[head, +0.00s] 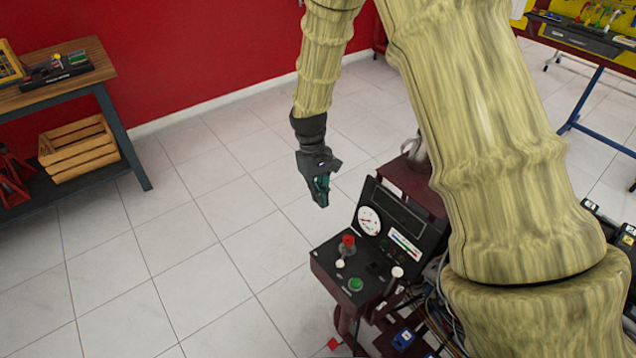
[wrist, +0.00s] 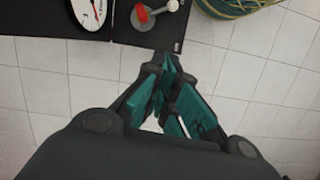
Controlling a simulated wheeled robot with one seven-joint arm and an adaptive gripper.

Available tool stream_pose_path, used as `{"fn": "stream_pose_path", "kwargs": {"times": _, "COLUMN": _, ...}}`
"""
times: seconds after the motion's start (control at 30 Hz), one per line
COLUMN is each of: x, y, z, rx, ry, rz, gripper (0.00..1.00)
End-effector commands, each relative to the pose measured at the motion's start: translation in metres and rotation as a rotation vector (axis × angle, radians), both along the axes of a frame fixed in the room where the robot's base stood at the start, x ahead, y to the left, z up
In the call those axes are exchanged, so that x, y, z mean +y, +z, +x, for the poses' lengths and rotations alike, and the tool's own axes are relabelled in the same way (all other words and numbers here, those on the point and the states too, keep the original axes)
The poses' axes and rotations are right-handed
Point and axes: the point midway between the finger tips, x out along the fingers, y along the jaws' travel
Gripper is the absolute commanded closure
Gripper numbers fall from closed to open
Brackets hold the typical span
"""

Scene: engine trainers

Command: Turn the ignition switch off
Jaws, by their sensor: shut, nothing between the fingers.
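My gripper (head: 322,196) hangs above and behind the engine trainer's control panel (head: 330,262), pointing down. Its teal fingers (wrist: 167,62) are closed together and empty, apart from the panel in the picture. The panel carries a red knob (head: 347,241), a white-tipped lever (head: 340,264), a green button (head: 355,284), a small black switch (head: 374,268) and a pale round knob (head: 397,272). I cannot tell for sure which one is the ignition switch or how it is set. In the wrist view a red part (wrist: 141,14) and a grey knob (wrist: 172,5) show on the panel at the top edge.
A white dial gauge (head: 369,221) stands on the upright back panel. Loose wiring and engine parts lie right of the panel. A wooden workbench (head: 60,92) with a crate (head: 80,150) stands at the left. The tiled floor (head: 200,240) left of the trainer is clear.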

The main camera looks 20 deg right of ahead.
Motion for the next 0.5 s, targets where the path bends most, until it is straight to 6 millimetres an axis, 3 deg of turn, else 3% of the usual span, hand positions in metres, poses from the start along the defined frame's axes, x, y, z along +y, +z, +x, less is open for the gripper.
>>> {"fn": "stream_pose_path", "kwargs": {"times": 0.2, "x": 0.001, "y": 0.03, "z": 0.008, "rx": -0.003, "ry": 0.0, "rz": 0.0, "gripper": 1.0}}
{"fn": "stream_pose_path", "kwargs": {"times": 0.5, "x": 0.001, "y": 0.045, "z": 0.011, "rx": 0.0, "ry": 0.0, "rz": 0.0, "gripper": 1.0}}
